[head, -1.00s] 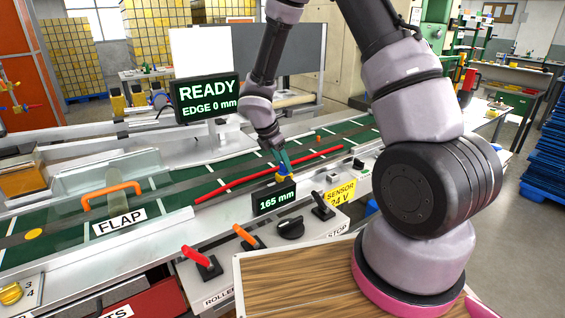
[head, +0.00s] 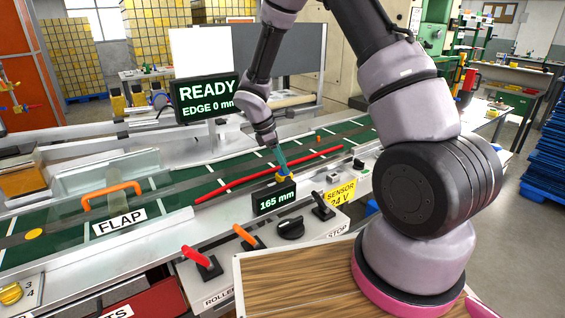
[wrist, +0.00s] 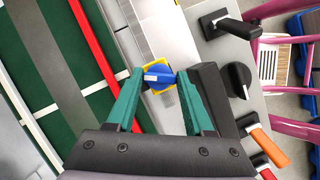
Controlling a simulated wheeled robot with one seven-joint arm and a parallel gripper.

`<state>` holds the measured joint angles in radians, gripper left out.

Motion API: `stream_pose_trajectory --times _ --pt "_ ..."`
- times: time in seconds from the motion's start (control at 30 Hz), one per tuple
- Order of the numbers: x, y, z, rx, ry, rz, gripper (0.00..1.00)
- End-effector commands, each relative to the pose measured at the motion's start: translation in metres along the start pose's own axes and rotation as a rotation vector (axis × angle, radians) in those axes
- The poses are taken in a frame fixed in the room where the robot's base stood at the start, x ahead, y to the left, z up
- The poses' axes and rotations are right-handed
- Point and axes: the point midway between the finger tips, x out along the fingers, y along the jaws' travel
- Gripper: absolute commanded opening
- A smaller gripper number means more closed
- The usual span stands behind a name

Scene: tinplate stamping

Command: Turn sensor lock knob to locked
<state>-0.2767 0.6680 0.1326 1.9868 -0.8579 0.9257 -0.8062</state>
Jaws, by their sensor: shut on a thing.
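The sensor lock knob (wrist: 158,73) is blue with a white pointer line and sits on a yellow square plate (wrist: 171,98) in the wrist view. My gripper (wrist: 159,76) has its two teal fingers on either side of the knob, with the tips closed on it. In the wrist view the white line runs roughly sideways, from one fingertip toward the other. In the head view my gripper (head: 281,165) reaches down to the yellow plate (head: 283,177) beside the conveyor; the knob is mostly hidden there by the fingers.
A black display reading 165 mm (head: 274,198) stands close to the fingers. A black rotary knob (head: 290,228), a black lever (head: 323,206), an orange lever (head: 244,237) and a red lever (head: 196,256) are on the panel nearby. A red rail (head: 230,185) runs along the green conveyor.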

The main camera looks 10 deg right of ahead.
Motion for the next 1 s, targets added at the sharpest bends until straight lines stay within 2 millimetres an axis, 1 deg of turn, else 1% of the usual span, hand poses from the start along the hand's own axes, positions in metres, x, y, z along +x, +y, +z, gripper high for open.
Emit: stream_pose_trajectory --times 0.7,1.0 --pt "0.0002 0.0049 0.0012 0.629 0.001 -0.260 0.00" --pt "0.0001 0.0059 0.0021 0.846 0.002 -0.350 0.00"
